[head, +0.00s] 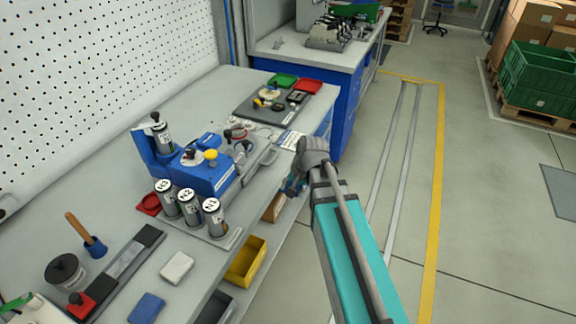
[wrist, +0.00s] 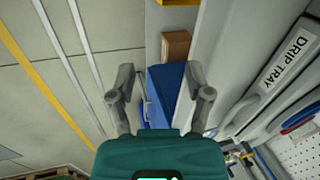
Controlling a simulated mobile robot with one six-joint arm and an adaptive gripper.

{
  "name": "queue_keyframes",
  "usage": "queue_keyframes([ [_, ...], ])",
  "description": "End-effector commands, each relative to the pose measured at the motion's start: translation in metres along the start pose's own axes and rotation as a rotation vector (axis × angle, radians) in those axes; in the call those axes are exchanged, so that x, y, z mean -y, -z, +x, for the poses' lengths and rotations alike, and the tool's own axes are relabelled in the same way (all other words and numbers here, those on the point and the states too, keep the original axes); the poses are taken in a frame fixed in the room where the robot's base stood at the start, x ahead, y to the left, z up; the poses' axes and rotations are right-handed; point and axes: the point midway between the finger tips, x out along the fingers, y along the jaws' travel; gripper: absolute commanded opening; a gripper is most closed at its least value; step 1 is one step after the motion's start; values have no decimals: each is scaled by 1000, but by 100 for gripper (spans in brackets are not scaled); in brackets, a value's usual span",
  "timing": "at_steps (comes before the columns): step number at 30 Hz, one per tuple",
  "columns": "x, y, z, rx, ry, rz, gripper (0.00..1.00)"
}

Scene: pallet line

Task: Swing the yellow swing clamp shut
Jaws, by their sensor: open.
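A small yellow knob (head: 211,154) stands on the blue fixture (head: 208,178) on the workbench in the head view. It may belong to the yellow swing clamp, but the clamp's arm and its position are too small to tell. My gripper is mostly hidden behind my arm in the head view, off the bench's front edge, to the right of the fixture. In the wrist view my gripper (wrist: 162,92) has its two fingers apart with nothing between them. The yellow knob does not show in the wrist view.
Several labelled cylinders (head: 190,208) stand at the fixture's front. A dark tray (head: 252,116) with small parts lies farther back. A yellow bin (head: 246,262) sits below the bench edge. A drip tray (wrist: 275,75) is close by on the right in the wrist view. The aisle floor is clear.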

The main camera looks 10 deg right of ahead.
Motion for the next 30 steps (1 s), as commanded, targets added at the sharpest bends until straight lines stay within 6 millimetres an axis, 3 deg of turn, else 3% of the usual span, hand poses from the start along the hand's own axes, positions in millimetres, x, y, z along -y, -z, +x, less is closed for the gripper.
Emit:
queue_keyframes([
  [1,-13,-18,7,7,-44,-81,65],
  [3,-26,-32,10,21,-106,-192,65],
  [10,-56,-63,14,71,-244,-440,65],
  [23,-63,-69,12,89,-281,-507,65],
  [24,-63,-68,12,89,-281,-507,57],
  [30,-63,-68,12,89,-280,-506,57],
])
